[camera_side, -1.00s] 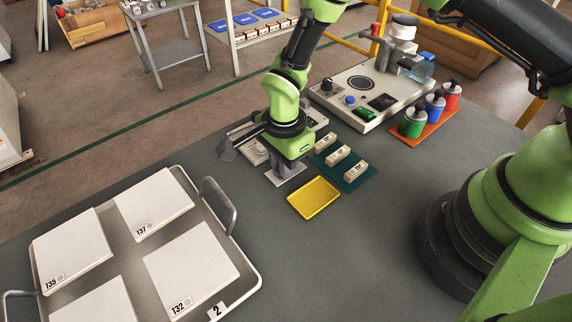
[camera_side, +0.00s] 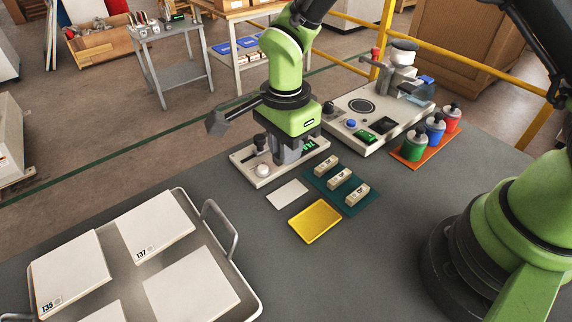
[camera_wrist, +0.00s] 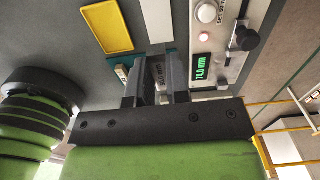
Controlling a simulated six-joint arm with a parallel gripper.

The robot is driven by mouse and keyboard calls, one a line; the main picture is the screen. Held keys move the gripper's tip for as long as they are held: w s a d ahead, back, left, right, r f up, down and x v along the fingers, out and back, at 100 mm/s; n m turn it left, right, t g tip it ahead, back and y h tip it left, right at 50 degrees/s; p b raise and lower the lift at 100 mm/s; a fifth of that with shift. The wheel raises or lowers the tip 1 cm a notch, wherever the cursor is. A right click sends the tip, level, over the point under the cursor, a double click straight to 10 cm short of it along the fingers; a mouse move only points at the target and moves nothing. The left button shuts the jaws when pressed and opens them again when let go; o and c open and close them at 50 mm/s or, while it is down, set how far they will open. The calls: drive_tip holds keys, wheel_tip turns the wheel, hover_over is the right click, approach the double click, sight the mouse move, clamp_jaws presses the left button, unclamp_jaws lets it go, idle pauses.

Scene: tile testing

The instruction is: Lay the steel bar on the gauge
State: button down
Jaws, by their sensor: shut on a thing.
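The gauge (camera_side: 258,172) is a pale base with a dark post, a white knob and a lit green display; it also shows in the wrist view (camera_wrist: 204,45), its display reading about 74.0 mm. My gripper (camera_side: 288,156) points down over the right part of the gauge. In the wrist view my gripper (camera_wrist: 155,75) has its two dark fingers close around a small grey piece, apparently the steel bar (camera_wrist: 155,70), mostly hidden between them. I cannot tell whether the bar touches the gauge.
A bare white plate (camera_side: 288,194) lies in front of the gauge. Near it are a yellow tray (camera_side: 316,222) and a green mat (camera_side: 322,180) with small labelled blocks. A console (camera_side: 375,112) stands behind, bottles (camera_side: 434,130) to the right, a tile tray (camera_side: 230,258) at left.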

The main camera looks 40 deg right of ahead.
drive_tip(key=w+d, duration=0.6)
drive_tip(key=w, duration=0.1)
drive_tip(key=w+d+f, duration=0.1)
drive_tip(key=w+d, duration=0.2)
drive_tip(key=shift+w, duration=0.35)
drive_tip(key=shift+w+d+f, duration=0.15)
drive_tip(key=shift+w+d, duration=0.15)
drive_tip(key=shift+d, duration=0.25)
drive_tip(key=shift+f, duration=3.1)
drive_tip(key=shift+f, duration=0.25)
drive_tip(key=c, duration=0.6)
unclamp_jaws()
drive_tip(key=shift+r, duration=3)
